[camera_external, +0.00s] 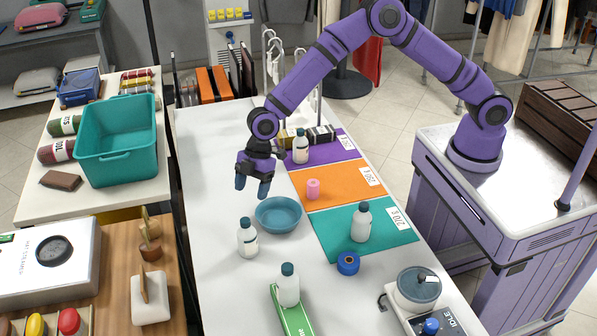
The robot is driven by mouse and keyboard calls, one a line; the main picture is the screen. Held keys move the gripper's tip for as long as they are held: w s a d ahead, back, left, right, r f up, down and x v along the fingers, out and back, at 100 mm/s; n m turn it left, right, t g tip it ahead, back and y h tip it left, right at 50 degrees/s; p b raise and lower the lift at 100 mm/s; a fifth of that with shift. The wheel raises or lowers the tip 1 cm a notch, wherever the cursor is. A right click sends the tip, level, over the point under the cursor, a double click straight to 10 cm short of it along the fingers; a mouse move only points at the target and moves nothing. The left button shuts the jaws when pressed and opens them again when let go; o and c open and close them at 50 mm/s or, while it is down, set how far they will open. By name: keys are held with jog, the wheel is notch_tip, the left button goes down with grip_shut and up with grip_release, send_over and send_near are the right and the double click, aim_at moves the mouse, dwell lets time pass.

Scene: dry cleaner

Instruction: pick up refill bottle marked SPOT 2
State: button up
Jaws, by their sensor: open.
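Several white bottles with dark teal caps stand on the white table; their markings are too small to read, so I cannot tell which is SPOT 2. One bottle (248,240) stands beside a blue bowl (279,229). Another bottle (361,224) stands on the teal mat (332,238), another bottle (301,149) on the purple mat (330,153), and another bottle (289,288) on a green strip (291,318). My gripper (252,190) is open, points down and appears empty. In the picture it shows above the bowl and the nearest bottle, apart from both.
A pink cylinder (313,189) stands on the orange mat (340,188). A blue roll (348,264) lies near the teal mat, and a scale-like device (418,288) stands at the front right. Dark and yellow boxes (318,135) sit behind. The table's left part is clear.

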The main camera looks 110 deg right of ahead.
aim_at(246, 219)
jog(key=x, duration=1)
jog(key=shift+w+a+f, duration=0.15)
jog(key=shift+f, duration=0.15)
grip_shut()
